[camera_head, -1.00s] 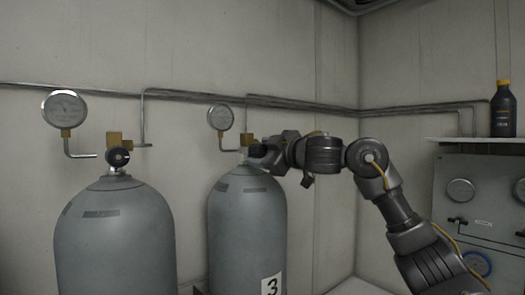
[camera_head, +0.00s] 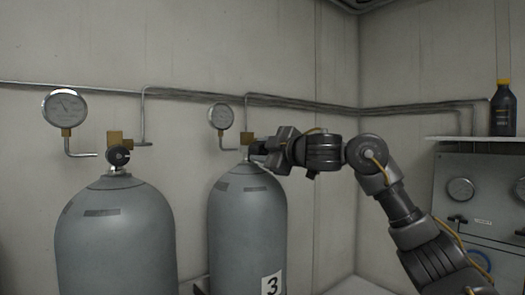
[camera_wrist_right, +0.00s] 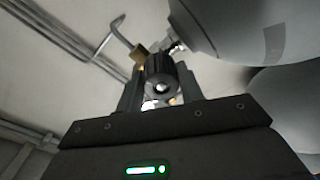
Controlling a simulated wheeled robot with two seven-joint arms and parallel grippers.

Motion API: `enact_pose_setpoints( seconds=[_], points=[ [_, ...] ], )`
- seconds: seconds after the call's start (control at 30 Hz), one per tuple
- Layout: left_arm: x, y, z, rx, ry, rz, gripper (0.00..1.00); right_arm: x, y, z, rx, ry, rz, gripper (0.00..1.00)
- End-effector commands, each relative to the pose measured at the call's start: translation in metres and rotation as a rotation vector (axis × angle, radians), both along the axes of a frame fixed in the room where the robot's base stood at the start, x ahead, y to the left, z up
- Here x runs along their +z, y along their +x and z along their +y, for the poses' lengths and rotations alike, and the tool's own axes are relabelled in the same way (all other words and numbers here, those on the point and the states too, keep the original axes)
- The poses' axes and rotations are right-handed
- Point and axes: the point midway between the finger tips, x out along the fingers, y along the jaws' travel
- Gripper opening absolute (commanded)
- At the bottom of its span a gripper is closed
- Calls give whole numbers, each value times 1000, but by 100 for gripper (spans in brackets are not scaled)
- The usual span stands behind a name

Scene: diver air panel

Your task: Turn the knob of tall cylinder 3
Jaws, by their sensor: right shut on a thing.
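Tall cylinder 3 (camera_head: 246,225) is the grey cylinder with a "3" label, in the middle of the head view. Its valve stands at the top with a brass block (camera_head: 247,138). My right gripper (camera_head: 256,150) reaches it from the right and covers the knob there. In the right wrist view the black ribbed knob (camera_wrist_right: 160,77) sits between the two fingers of my right gripper (camera_wrist_right: 160,92), which is shut on it. My left gripper is not in view.
Another grey cylinder (camera_head: 115,235) with its own black knob (camera_head: 118,156) and gauge (camera_head: 64,108) stands to the left. A gauge (camera_head: 221,116) is beside cylinder 3's valve. Pipes run along the wall. A panel (camera_head: 460,215) and a shelf with a bottle (camera_head: 503,112) are at right.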

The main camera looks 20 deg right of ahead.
Motion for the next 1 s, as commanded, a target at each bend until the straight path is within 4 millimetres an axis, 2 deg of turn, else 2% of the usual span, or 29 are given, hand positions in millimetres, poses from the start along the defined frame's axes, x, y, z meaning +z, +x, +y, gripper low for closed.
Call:
enact_pose_setpoints(
  seconds=[1.0],
  points=[
    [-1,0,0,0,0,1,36,0,0,1,-2,-900,-356,14]
  ],
)
